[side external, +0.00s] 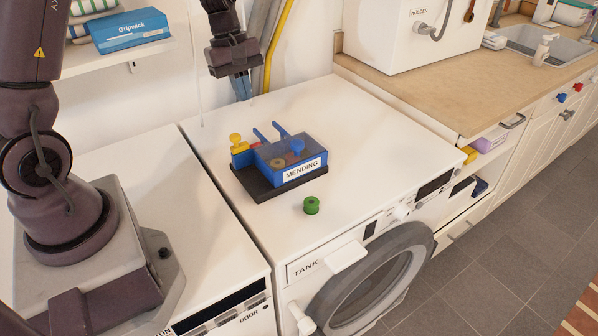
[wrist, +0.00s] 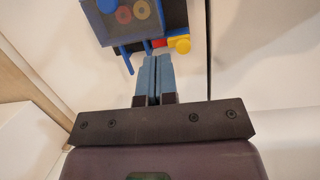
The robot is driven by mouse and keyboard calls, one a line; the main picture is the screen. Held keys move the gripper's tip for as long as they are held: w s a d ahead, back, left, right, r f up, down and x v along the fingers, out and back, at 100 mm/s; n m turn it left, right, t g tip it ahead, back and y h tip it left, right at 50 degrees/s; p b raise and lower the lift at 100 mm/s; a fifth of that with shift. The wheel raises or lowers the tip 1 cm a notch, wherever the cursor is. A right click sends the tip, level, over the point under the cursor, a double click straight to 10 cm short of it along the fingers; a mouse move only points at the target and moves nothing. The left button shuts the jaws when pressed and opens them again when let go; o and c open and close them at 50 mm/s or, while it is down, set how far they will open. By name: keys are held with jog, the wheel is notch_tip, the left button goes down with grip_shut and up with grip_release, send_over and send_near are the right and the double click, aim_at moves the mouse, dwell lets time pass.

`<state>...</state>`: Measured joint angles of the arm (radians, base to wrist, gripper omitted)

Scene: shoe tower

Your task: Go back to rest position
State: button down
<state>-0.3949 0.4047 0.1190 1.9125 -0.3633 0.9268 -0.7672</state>
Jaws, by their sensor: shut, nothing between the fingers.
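My gripper (side external: 241,86) hangs at the back of the washing machine top, above and behind the mending box. Its two blue fingers (wrist: 154,72) are together in the wrist view, with nothing between them. The blue mending box (side external: 291,156) sits on a black base on the white machine top, and its label reads MENDING. Round pieces show inside it, also in the wrist view (wrist: 131,22). A yellow and red piece stands at its left end. My gripper is apart from the box.
A green spool-like piece (side external: 312,205) stands on the machine top (side external: 360,170) in front of the box. A shelf with a blue Gripwick box (side external: 130,30) is at upper left. A white holder cabinet (side external: 410,35) stands on the counter at the back right. The machine top's right side is clear.

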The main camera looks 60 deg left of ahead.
jog(key=s+d+r+m+t+y, duration=0.2)
jog(key=s+d+r+m+t, duration=0.3)
jog(key=s+d+r+m, duration=0.9)
jog(key=s+m, duration=0.1)
jog(key=m, duration=0.2)
jog(key=shift+r+y, duration=0.2)
jog(key=shift+y, duration=0.2)
jog(key=shift+f, duration=0.1)
dwell(0.6)
